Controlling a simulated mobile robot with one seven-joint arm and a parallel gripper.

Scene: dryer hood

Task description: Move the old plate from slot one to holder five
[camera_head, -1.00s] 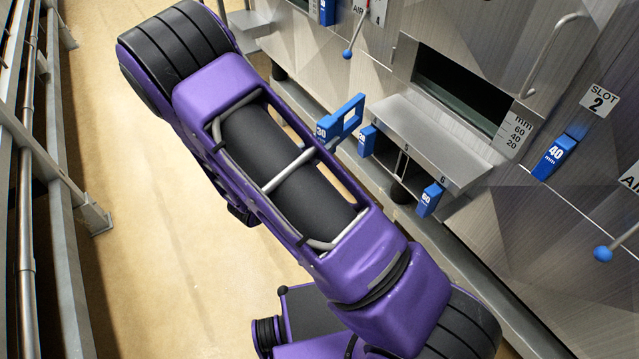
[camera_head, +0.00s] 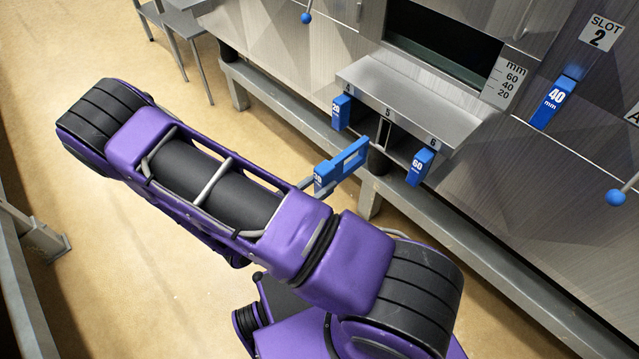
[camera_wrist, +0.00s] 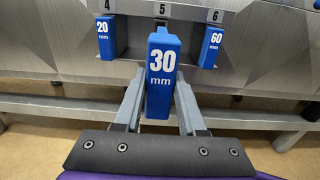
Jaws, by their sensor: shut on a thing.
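The old plate shows its blue handle marked 30 mm (camera_wrist: 161,75), held upright in my gripper (camera_wrist: 160,103). The gripper is shut on this handle, with one finger on each side. In the head view the blue plate handle (camera_head: 341,165) is out in front of the holder rack (camera_head: 408,95), apart from it. Holder five is the middle bay under the label 5 (camera_wrist: 162,9). In the wrist view the handle stands in front of that bay and hides most of it. The plate's far end cannot be made out.
A 20 mm plate (camera_head: 340,112) sits in holder four and a 60 mm plate (camera_head: 420,166) in holder six, close on either side. A 40 mm plate (camera_head: 554,102) is in slot two. A rail (camera_wrist: 50,106) runs below the rack. The floor is open at left.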

